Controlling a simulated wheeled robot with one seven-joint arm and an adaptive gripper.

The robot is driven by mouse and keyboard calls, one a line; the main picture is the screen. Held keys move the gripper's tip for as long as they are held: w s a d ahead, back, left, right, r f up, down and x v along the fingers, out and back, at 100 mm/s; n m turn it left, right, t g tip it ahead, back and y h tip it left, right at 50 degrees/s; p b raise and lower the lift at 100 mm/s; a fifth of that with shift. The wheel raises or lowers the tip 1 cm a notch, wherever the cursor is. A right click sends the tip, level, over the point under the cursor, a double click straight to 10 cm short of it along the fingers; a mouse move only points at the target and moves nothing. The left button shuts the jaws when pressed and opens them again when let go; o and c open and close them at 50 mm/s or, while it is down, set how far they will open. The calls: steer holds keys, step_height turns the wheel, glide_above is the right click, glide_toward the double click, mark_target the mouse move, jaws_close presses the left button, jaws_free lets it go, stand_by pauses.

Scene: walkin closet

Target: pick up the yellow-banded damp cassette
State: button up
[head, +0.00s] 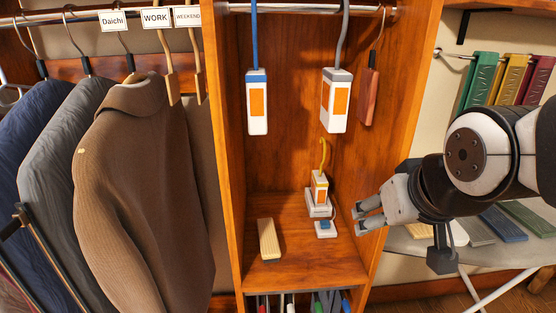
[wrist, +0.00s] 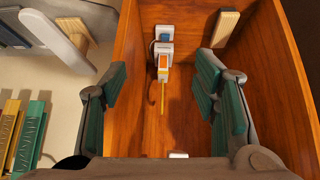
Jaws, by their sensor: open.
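The yellow-banded damp cassette (head: 319,188) is white with an orange panel and a yellow hook on top. It stands on a small white base (head: 319,211) on the wooden closet shelf. In the wrist view the cassette (wrist: 163,65) appears ahead between the fingers, its yellow hook pointing down the picture. My gripper (head: 357,217) is at the right side of the compartment in the head view, to the right of the cassette and apart from it. In the wrist view my gripper (wrist: 160,88) has its green-padded fingers wide apart with nothing between them.
A blue-banded cassette (head: 257,102) and a grey-banded cassette (head: 334,100) hang above, beside a reddish wooden block (head: 368,96). A pale wooden block (head: 268,239) lies on the shelf at left. The compartment's side walls (head: 398,125) limit sideways room.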

steer(key=w+f+t+b, duration=0.3)
steer(key=w+f+b, duration=0.15)
steer(key=w, duration=0.55)
steer(key=w+f+t+b, duration=0.25)
steer(key=w+f, duration=0.35)
steer(key=w, duration=0.4)
steer(key=t+b, duration=0.5)
steer(key=b, duration=0.1)
glide_toward(321, 175)
steer(key=w+b, duration=0.1)
steer(key=w, duration=0.9)
steer(key=shift+w+r, duration=0.1)
steer(key=shift+w, duration=0.15)
jaws_close()
